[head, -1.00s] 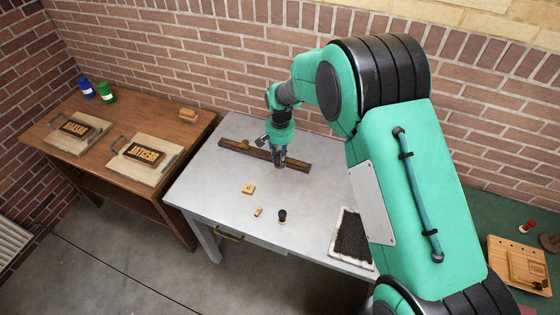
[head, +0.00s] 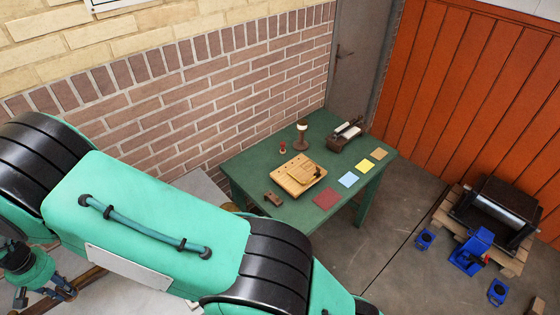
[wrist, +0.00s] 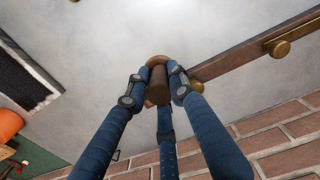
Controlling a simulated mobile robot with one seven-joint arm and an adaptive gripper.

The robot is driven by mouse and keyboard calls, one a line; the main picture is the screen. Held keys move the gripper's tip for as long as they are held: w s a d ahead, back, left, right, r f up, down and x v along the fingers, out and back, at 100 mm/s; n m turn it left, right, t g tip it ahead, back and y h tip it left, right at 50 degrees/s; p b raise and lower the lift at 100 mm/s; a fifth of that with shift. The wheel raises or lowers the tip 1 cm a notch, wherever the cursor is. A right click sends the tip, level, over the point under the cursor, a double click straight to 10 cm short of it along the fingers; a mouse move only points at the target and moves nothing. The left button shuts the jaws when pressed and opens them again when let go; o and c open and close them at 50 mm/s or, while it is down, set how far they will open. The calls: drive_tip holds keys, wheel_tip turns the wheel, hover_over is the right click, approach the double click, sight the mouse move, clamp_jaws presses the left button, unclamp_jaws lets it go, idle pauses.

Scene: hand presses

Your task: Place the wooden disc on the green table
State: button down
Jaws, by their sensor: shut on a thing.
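My gripper (wrist: 160,85) is shut in the wrist view, its blue fingers closed around a brown wooden piece. This looks like the wooden disc (wrist: 157,61), with a rounded rim showing beyond the fingertips; the fingers hide much of it. The green table (head: 250,168) stands against the brick wall, right of the arm and away from the gripper.
On the green table are a wooden board (head: 299,175), a dark stand (head: 301,138), a roller device (head: 345,133), a small brown block (head: 273,199) and several coloured squares. Bare green shows at its left. A press (head: 496,208) on a pallet and blue items occupy the floor at right.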

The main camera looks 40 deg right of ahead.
wheel_tip(320, 180, up, 11)
drive_tip(key=shift+r, duration=0.2)
drive_tip(key=w+d+m, duration=0.2)
drive_tip(key=w+d, duration=0.6)
drive_tip(key=d, duration=0.3)
drive_tip(key=w+d+m, duration=0.2)
drive_tip(key=w+d, duration=0.6)
drive_tip(key=d, duration=0.3)
drive_tip(key=w+d+m, duration=0.2)
drive_tip(key=w+d, duration=0.1)
drive_tip(key=d, duration=0.8)
drive_tip(key=w+d+m, duration=0.1)
drive_tip(key=w+d, duration=0.3)
drive_tip(key=d, duration=0.7)
drive_tip(key=s+d+m, duration=0.2)
drive_tip(key=d, duration=1.4)
drive_tip(key=s+d+m, duration=0.3)
drive_tip(key=d, duration=1.4)
drive_tip(key=s+d+m, duration=0.2)
drive_tip(key=d, duration=1.4)
wheel_tip(320, 180, down, 17)
drive_tip(key=shift+w, duration=0.2)
drive_tip(key=shift+f, duration=0.1)
